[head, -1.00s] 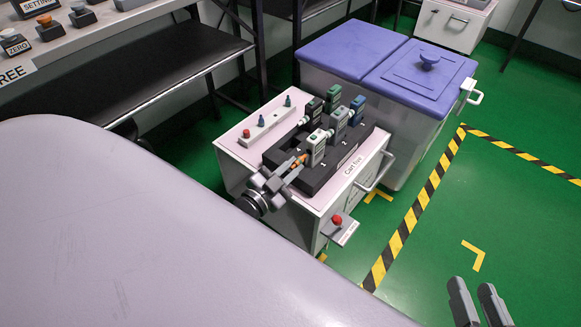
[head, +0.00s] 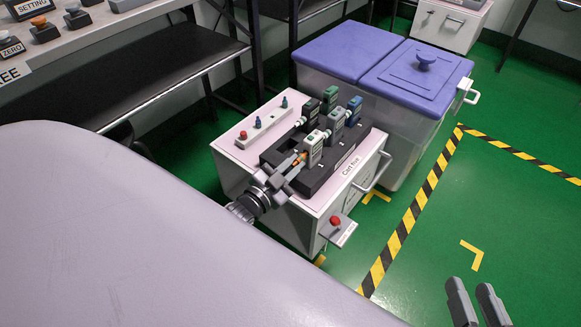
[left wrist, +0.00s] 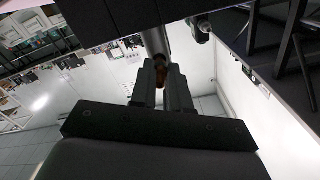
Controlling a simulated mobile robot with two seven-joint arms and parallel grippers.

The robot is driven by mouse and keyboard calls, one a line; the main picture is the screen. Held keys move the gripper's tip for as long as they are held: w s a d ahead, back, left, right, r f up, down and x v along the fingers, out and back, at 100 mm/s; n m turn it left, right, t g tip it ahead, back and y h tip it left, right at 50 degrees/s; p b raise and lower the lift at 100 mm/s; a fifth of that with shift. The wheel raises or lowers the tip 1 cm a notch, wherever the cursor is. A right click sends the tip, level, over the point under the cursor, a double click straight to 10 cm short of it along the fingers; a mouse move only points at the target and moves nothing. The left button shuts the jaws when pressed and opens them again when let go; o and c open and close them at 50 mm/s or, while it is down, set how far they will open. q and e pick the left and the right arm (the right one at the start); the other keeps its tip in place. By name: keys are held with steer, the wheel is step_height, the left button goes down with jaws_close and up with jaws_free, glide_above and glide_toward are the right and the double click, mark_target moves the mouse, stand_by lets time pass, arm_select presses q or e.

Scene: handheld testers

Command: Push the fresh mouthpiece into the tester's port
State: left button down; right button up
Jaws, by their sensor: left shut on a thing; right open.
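My left gripper (head: 296,163) is shut on a small orange-brown piece, probably the mouthpiece (head: 303,156), at the near side of the black rack on the cart. The piece is mostly hidden by the fingers. A pale grey tester (head: 314,150) stands upright in the rack just beyond the fingertips. I cannot tell whether the piece touches its port. In the left wrist view the brown piece (left wrist: 161,73) shows between the two fingers, with a grey cylindrical shape above it. My right gripper (head: 471,287) is open and empty over the floor at bottom right.
The black rack (head: 340,172) holds several more testers. Behind it on the cart (head: 325,198) is a white strip (head: 258,132) with small coloured knobs. A red button (head: 335,220) sticks out in front. A purple-lidded bin (head: 385,60) stands beside the cart. Green floor is clear at right.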

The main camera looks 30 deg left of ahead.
arm_select(q)
steer(key=shift+w+d+b, duration=0.1)
steer(key=shift+w+b, duration=0.2)
steer(key=shift+w, duration=0.65)
arm_select(e)
steer(key=shift+f, duration=0.25)
arm_select(q)
steer(key=c, duration=1)
jaws_free()
steer(key=shift+c, duration=0.2)
steer(key=s+p, duration=0.2)
steer(key=s, duration=0.5)
steer(key=shift+a+p, duration=0.25)
steer(key=shift+p, duration=0.15)
arm_select(e)
steer(key=shift+w+a+m+g, duration=0.1)
steer(key=shift+a+m+g, duration=0.3)
steer(key=shift+a+g, duration=0.3)
steer(key=shift+a, duration=0.1)
